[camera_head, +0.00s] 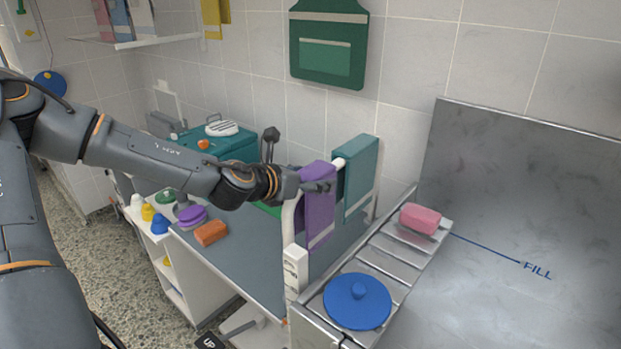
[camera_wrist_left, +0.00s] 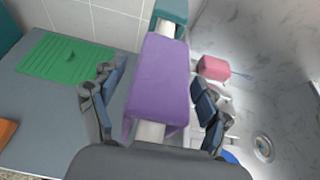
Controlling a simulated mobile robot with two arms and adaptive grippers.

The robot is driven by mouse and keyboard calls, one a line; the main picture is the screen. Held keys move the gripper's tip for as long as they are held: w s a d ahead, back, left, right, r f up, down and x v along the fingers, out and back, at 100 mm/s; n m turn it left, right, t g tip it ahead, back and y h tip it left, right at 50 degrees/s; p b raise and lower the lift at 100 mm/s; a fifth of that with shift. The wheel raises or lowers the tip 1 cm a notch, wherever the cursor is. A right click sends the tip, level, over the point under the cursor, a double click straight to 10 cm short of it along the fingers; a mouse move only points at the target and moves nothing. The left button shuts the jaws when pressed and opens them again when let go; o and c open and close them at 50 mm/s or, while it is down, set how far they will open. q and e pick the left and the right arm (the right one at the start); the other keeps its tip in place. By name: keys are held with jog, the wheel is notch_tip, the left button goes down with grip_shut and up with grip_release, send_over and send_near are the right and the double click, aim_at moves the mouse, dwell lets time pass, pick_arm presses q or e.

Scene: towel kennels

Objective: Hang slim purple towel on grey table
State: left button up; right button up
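The slim purple towel (camera_head: 319,208) hangs folded over a white rail (camera_head: 290,222) beside the grey table (camera_head: 236,262), with a pale stripe near its lower edge. In the left wrist view the purple towel (camera_wrist_left: 160,78) lies between the spread fingers of my left gripper (camera_wrist_left: 155,84), with gaps visible on both sides. In the head view my left gripper (camera_head: 317,186) is at the top of the towel; the far finger is partly hidden. The grey table also shows in the wrist view (camera_wrist_left: 40,108). My right gripper is not in view.
A teal towel (camera_head: 361,175) hangs on the same rail, just behind the purple one. A steel tub with a slatted rack (camera_head: 385,262), pink sponge (camera_head: 420,218) and blue lid (camera_head: 357,301) is to the right. An orange block (camera_head: 211,233) and a green mat (camera_wrist_left: 68,60) lie on the table.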

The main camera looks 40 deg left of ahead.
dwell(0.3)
pick_arm(q)
jog(key=shift+s+r, duration=0.3)
jog(key=shift+s, duration=0.2)
jog(key=v, duration=1)
jog(key=shift+s, duration=0.4)
jog(key=shift+r, duration=0.1)
